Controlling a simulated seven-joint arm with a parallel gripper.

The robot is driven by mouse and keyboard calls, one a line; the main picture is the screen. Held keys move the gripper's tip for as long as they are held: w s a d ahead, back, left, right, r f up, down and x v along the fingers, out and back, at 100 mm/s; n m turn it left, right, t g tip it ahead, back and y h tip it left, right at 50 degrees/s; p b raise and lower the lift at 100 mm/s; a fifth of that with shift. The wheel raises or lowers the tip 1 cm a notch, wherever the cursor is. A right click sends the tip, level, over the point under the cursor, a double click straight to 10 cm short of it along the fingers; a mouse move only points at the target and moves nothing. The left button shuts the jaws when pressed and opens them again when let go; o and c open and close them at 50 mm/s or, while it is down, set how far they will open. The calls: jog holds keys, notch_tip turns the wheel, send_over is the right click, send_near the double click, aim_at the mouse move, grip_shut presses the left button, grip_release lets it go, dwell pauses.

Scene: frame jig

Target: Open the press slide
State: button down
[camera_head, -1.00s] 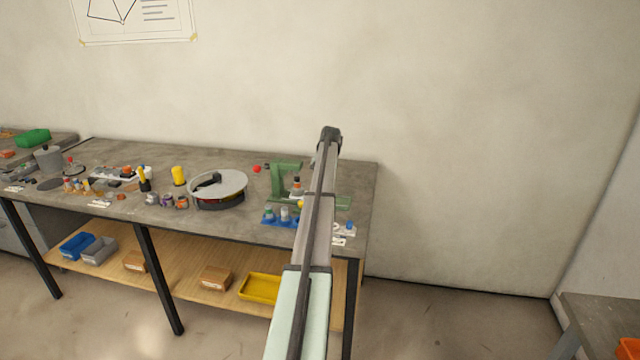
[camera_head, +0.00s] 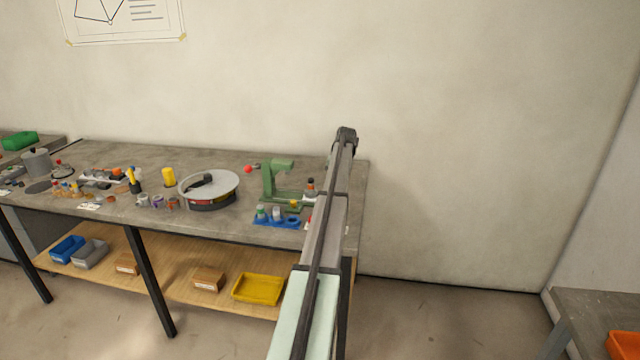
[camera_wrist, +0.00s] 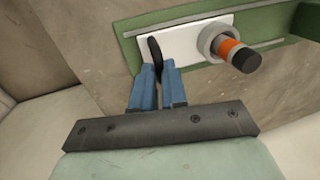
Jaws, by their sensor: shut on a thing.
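The green press (camera_head: 272,178) stands near the right end of the workbench, with a red knob at its upper left. Its slide shows in the wrist view as a white plate (camera_wrist: 182,40) on a green rail base (camera_wrist: 285,22). A part with an orange band and dark end (camera_wrist: 236,54) stands in a grey ring on the plate; it also shows right of the press arch in the head view (camera_head: 310,186). My gripper (camera_wrist: 157,68) has its blue fingers shut on the black slide handle (camera_wrist: 154,48) at the plate's edge. My arm hides the gripper in the head view.
A blue holder (camera_head: 277,222) with small parts stands in front of the press. A round turntable (camera_head: 208,184) is to its left, with small parts beyond. A yellow tray (camera_head: 258,289) lies on the lower shelf. A wall stands behind the bench.

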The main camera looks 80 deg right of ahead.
jog(key=shift+s, duration=0.65)
jog(key=c, duration=1.2)
grip_release()
jog(key=shift+o, duration=0.2)
notch_tip(320, 180, up, 14)
jog(key=s, duration=0.2)
jog(key=shift+s+f, duration=0.25)
jog(key=shift+s, duration=0.1)
